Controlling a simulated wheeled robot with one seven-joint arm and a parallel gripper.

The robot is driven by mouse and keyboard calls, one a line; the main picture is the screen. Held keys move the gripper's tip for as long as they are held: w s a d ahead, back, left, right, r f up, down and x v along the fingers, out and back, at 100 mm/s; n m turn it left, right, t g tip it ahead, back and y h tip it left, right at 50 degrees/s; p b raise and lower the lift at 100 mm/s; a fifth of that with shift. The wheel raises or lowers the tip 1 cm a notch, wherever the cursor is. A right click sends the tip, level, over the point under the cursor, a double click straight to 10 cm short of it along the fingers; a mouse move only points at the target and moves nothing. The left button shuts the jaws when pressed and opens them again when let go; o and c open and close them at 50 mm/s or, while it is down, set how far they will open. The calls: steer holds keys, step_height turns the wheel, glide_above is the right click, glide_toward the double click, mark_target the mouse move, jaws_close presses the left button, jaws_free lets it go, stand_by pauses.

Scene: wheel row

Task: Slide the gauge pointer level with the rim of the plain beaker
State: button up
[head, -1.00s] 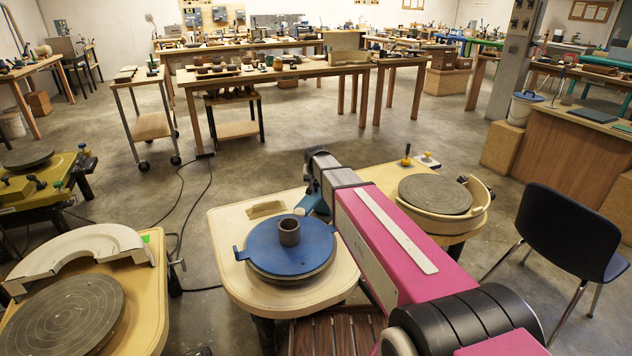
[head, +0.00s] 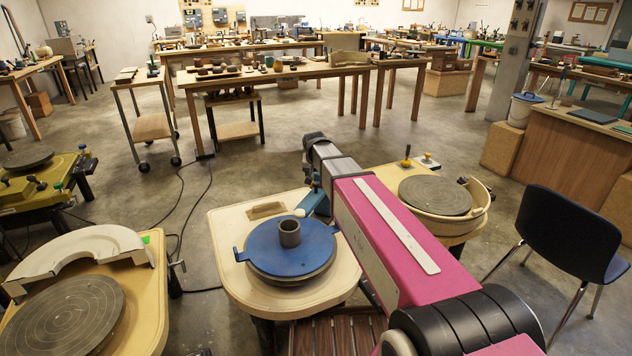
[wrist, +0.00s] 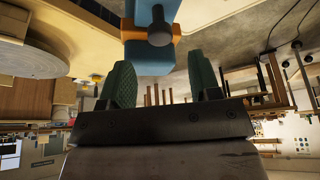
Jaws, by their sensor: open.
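A plain dark grey beaker (head: 289,232) stands upright on a round blue bat (head: 265,250) on the middle wheel. Just behind it on the right is a blue part (head: 316,202), partly hidden by my arm, with a pale rounded end towards the beaker; it may belong to the gauge. In the wrist view, a blue block (wrist: 148,62) with an orange band and a dark round knob (wrist: 160,32) shows beyond my gripper (wrist: 161,68). My green fingers are apart and empty, one towards each side of the block. I cannot make out the pointer tip.
A cream wheel table (head: 230,275) carries the bat. Another wheel (head: 435,195) stands to the right, and one with a cream splash guard (head: 75,250) to the left. A dark chair (head: 565,230) stands at right. Open floor lies behind, with cables (head: 180,215) on it.

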steer(key=shift+v, duration=1.75)
steer(key=s+d+f+g, duration=0.1)
steer(key=s+d+f, duration=0.4)
steer(key=s, duration=0.3)
steer(key=s+d+f+g, duration=0.2)
steer(key=s+d+f, duration=0.3)
steer(key=s, duration=0.4)
steer(key=s+d+f+n+g, duration=0.1)
steer(key=s+d+f, duration=0.5)
steer(key=s, duration=0.2)
steer(key=shift+s+f+g, duration=0.2)
steer(key=shift+f+g, duration=0.1)
